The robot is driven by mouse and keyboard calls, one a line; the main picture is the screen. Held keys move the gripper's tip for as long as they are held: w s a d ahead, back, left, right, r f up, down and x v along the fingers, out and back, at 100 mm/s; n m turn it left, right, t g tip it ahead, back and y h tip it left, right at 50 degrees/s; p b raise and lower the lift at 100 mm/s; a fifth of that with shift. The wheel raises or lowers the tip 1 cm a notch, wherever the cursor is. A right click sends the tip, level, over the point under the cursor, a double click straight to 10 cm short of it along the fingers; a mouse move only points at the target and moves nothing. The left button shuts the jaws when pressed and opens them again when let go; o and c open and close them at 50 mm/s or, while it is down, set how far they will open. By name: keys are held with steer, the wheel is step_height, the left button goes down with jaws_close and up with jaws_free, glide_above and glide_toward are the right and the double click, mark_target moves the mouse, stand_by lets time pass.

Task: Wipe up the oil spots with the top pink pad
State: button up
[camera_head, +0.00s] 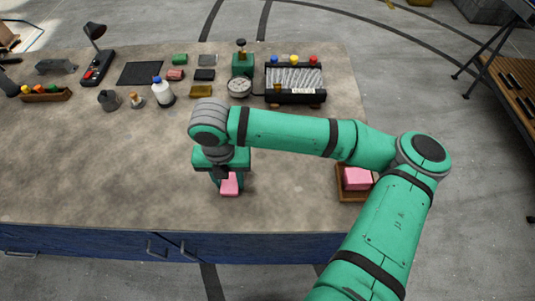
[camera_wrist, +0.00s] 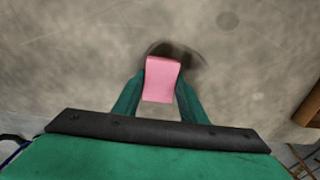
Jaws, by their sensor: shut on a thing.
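My gripper (camera_head: 228,176) is shut on a pink pad (camera_head: 230,186) over the front middle of the workbench. In the wrist view the pink pad (camera_wrist: 162,80) sits between the two green fingers. A dark, smeared oil spot (camera_wrist: 190,56) shows around the pad's far end and is partly hidden by it. A fainter round darker spot (camera_wrist: 228,20) lies farther off to the right. I cannot tell whether the pad touches the bench. More pink pad (camera_head: 357,178) lies in a wooden tray (camera_head: 352,197) at the right, partly behind my arm.
The grey bench top (camera_head: 90,180) is clear at the front left. A blue cabinet front (camera_head: 90,244) runs below the front edge.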

steer(key=a, duration=0.2)
steer(key=shift+s+a+f, duration=0.2)
steer(key=shift+a, duration=0.2)
steer(key=shift+a+r, duration=0.2)
steer(key=shift+a, duration=0.15)
steer(key=r, duration=0.3)
steer(key=shift+d+r, duration=0.25)
steer(key=shift+r, duration=0.05)
step_height(320, 180, up, 4)
steer(key=shift+a+r, duration=0.1)
steer(key=shift+r, duration=0.05)
steer(key=shift+w+a, duration=0.1)
steer(key=shift+a, duration=0.05)
